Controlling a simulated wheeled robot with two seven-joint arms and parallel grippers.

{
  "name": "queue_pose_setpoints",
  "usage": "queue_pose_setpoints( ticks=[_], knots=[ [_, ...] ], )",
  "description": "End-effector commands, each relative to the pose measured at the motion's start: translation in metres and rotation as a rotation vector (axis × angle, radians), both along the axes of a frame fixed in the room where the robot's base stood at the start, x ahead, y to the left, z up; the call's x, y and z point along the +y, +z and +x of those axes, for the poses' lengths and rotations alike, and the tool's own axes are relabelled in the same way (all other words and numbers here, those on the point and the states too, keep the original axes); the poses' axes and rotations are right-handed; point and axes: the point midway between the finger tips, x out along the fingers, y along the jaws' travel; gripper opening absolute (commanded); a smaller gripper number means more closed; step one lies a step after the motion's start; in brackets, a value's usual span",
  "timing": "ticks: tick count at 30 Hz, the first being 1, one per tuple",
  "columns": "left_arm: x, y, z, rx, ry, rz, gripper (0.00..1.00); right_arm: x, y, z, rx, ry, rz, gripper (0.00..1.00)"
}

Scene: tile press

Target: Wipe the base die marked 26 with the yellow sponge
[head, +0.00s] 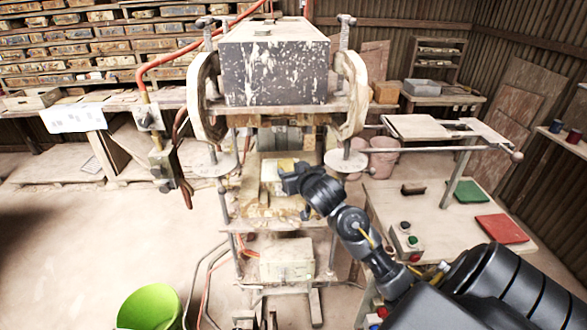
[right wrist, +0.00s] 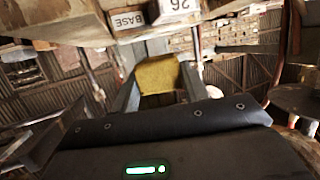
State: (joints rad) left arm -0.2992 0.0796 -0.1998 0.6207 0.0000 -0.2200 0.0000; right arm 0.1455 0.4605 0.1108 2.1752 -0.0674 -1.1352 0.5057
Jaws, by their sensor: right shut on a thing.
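My right gripper (head: 289,178) reaches into the tile press above its lower bed. It is shut on the yellow sponge (right wrist: 158,76), which sits between its fingers in the right wrist view. In the head view a bit of yellow shows beside the gripper, partly hidden by it. The base die (right wrist: 150,17), a pale block with labels reading "BASE" and "26", is close to the sponge at the top of the right wrist view. I cannot tell whether they touch. My left gripper is not in view.
The press's heavy upper block (head: 275,70) hangs above the bed between two round side wheels. A bench at the right holds a green mat (head: 467,191), a red mat (head: 501,229) and a button box (head: 405,241). A green bucket (head: 150,308) stands on the floor.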

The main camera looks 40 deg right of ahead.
Motion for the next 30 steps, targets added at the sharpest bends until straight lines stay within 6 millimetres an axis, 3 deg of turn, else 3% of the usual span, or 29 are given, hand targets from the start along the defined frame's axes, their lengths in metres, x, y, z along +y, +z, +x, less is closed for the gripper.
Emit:
queue_pose_setpoints(
  ticks=[4,6,12,30],
  knots=[
    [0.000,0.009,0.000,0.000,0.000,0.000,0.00,-0.009,0.001,0.006,0.002,0.002,0.000,0.25],
    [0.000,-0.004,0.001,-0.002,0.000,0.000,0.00,-0.007,-0.013,0.007,0.001,0.005,0.002,0.25],
    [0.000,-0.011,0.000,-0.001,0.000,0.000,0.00,-0.006,-0.022,0.007,-0.001,0.006,0.002,0.25],
    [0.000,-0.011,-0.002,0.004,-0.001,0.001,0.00,-0.006,-0.023,0.008,0.000,0.007,0.001,0.25]
  ],
)
